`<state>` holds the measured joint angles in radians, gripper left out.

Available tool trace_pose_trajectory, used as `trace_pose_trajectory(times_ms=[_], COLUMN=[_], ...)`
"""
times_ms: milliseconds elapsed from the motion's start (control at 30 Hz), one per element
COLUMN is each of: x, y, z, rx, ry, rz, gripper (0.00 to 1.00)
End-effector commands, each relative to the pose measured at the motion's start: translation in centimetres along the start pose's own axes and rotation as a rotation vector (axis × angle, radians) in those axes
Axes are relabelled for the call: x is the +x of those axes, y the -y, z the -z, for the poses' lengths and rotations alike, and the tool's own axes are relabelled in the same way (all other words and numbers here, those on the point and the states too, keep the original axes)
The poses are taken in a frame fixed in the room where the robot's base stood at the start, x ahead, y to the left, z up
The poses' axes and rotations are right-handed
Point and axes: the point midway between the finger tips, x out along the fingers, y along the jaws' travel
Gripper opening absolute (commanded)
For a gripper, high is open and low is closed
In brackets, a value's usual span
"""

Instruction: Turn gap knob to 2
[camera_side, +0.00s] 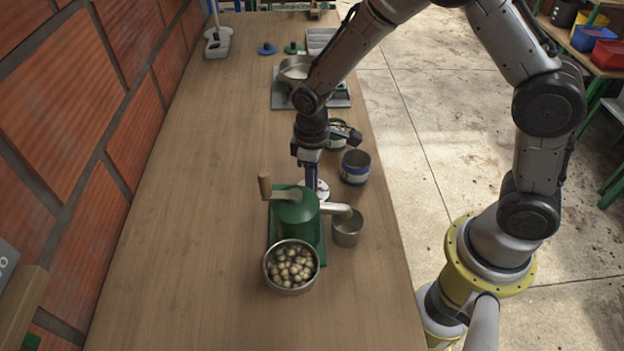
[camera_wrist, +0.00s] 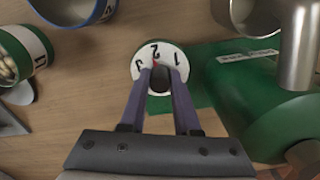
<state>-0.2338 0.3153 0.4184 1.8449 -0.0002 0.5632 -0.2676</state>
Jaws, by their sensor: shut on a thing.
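The gap knob's white dial (camera_wrist: 143,50) carries the numbers 1, 2 and 3 in the wrist view. It also shows in the side view (camera_side: 323,188), behind the green pulper. My gripper (camera_wrist: 159,77) is shut on the dark gap knob (camera_wrist: 160,83) at the dial's centre. A small red pointer (camera_wrist: 157,65) shows just beyond the fingertips and lies close to the 2. Its exact alignment is hard to tell at this size. The fingers hide the lower part of the dial. The green pulper (camera_side: 297,212) stands on a green base; my gripper comes down behind it.
A bowl of pale round fruits (camera_side: 291,266) stands in front of the pulper. A metal cup (camera_side: 347,227) sits under the spout at its right. A blue-rimmed cup (camera_side: 355,167) stands close to my gripper's right. The table's left side (camera_side: 170,230) is clear.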

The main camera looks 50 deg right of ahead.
Motion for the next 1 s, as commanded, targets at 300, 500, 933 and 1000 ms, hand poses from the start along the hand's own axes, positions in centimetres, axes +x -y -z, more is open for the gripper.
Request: trace_pose_trajectory(times_ms=[300,500,933,1000], x=[-0.13,-0.13,-0.13,-0.13], y=[-0.01,-0.01,-0.01,-0.01], z=[0.05,0.04,0.03,0.03], rx=[0.176,0.226,0.241,0.241], ry=[-0.002,-0.001,-0.001,-0.001], rz=[0.0,0.0,0.0,0.0], gripper=[0.0,0.0,0.0,0.0])
